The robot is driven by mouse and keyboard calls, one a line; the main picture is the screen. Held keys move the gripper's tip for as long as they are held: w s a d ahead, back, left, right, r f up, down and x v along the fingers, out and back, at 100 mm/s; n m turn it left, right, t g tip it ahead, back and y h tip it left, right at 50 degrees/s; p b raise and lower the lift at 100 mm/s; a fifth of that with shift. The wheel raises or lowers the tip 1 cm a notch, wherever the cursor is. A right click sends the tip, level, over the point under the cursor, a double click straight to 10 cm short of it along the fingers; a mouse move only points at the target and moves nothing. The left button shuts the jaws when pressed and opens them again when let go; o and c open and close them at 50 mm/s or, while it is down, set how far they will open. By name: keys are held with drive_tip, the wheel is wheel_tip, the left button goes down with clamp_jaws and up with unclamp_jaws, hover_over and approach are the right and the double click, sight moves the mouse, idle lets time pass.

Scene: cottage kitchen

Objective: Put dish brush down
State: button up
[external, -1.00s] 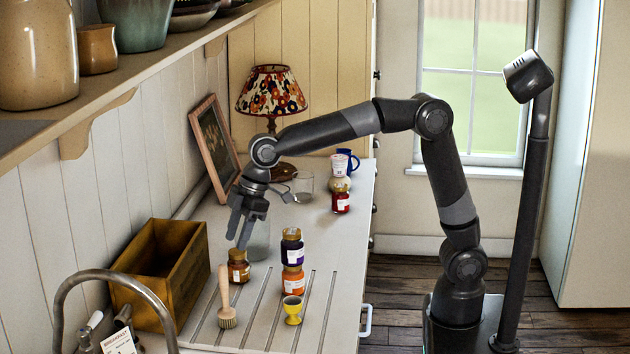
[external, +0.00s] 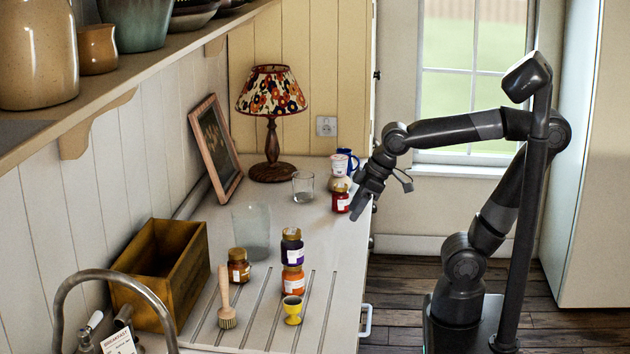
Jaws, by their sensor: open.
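The dish brush (external: 226,300) has a pale wooden handle and a bristled head. It is on the grooved drainboard part of the counter, bristles toward the front and handle end toward the back, by the wooden box. My gripper (external: 358,211) is open and holds nothing that I can see. It is well away from the brush, at the right edge of the counter, in front of or beside a red jar (external: 340,201).
Near the brush are an amber jar (external: 238,266), two stacked jars (external: 292,262), a yellow egg cup (external: 292,310), a wooden box (external: 160,268) and a tap (external: 75,290). A frosted glass (external: 251,230), a clear glass (external: 303,186) and a lamp (external: 271,120) stand farther back.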

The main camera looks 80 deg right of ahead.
drive_tip(key=s+d+f+m, duration=0.1)
drive_tip(key=s+d+f, duration=0.1)
drive_tip(key=s, duration=0.3)
drive_tip(key=shift+s+d+f, duration=0.15)
drive_tip(key=shift+s+f, duration=0.15)
drive_tip(key=shift+f, duration=0.4)
